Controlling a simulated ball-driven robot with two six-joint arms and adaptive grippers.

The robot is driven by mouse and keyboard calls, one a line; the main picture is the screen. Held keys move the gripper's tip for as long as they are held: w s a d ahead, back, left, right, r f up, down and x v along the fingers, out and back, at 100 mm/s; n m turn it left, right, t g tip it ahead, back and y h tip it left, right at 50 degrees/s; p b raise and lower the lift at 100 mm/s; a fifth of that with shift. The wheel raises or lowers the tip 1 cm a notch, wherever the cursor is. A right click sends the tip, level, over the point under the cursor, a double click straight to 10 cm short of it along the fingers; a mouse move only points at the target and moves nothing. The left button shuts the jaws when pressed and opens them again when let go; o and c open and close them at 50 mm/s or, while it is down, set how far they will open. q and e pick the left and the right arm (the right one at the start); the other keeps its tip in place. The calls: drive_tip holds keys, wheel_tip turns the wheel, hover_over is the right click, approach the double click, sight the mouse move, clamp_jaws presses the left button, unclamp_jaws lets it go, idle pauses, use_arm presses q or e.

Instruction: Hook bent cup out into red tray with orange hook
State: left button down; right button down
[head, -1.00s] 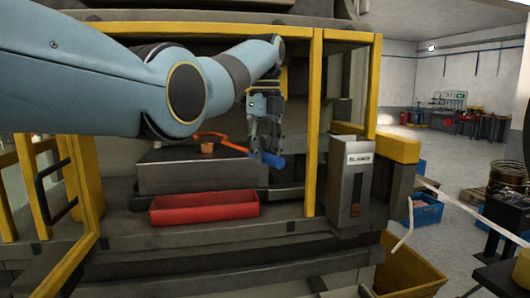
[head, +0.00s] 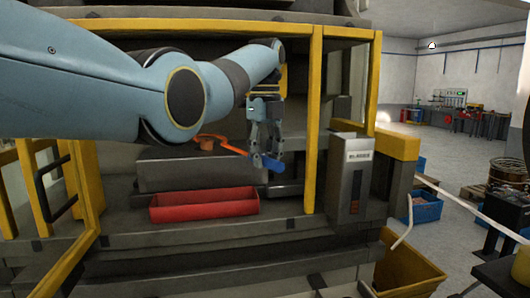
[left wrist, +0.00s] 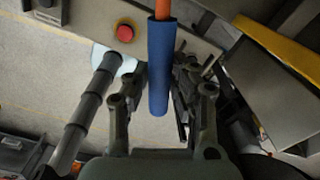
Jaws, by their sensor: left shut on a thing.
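My left gripper (head: 267,157) is shut on the blue handle (head: 270,164) of the orange hook (head: 234,148). In the left wrist view the blue handle (left wrist: 158,75) lies between the fingers, with the orange rod (left wrist: 162,8) running away from it. In the head view the hook's orange rod runs left from the handle to a small copper-coloured cup (head: 207,144) on top of the grey block. Its curved end is at the cup; I cannot tell whether they touch. The red tray (head: 205,212) stands below, in front of the block, and looks empty. My right gripper is out of view.
A yellow post (head: 314,120) stands close to the right of my left gripper, with a grey box (head: 350,185) beyond it. The grey block (head: 185,176) fills the space behind the tray. A red button (left wrist: 125,31) shows in the left wrist view.

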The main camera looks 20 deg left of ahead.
use_arm(q)
drive_tip(key=shift+f, duration=1.05)
